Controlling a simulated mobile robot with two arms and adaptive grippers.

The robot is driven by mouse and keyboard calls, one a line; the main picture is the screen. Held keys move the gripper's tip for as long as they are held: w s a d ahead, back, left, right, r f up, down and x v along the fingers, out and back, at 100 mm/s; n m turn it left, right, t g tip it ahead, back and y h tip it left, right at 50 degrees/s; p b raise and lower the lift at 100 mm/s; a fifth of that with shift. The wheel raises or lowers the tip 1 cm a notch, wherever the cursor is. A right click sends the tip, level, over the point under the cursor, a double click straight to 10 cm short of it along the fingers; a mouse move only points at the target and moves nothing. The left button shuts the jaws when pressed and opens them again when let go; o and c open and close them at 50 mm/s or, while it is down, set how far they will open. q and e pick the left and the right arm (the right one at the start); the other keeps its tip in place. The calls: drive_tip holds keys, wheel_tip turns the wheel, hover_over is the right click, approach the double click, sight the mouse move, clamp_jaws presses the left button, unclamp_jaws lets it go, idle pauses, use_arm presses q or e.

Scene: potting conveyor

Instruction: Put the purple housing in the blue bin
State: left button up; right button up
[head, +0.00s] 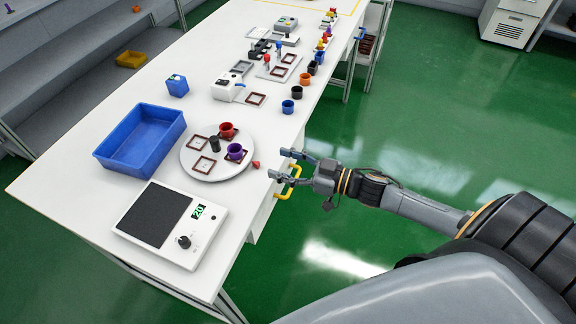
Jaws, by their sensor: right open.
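The purple housing (235,151) is a small open cup on the right side of a round white turntable (188,157). The blue bin (117,166) is an open rectangular box to the left of the turntable and looks empty. My right gripper (281,164) is open and empty, to the right of the turntable at the table's edge, apart from the purple housing. Its fingers point left toward the turntable. My left gripper is not in view.
A red cup (227,130) and a dark post (214,145) stand near the purple housing. A small red cone (256,164) lies between turntable and gripper. A scale (168,225) is in front. Several coloured cups line the table's right edge. A yellow handle (287,188) sticks out below the gripper.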

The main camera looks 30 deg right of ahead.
drive_tip(key=shift+s+d, duration=0.3)
drive_tip(key=shift+s, duration=0.1)
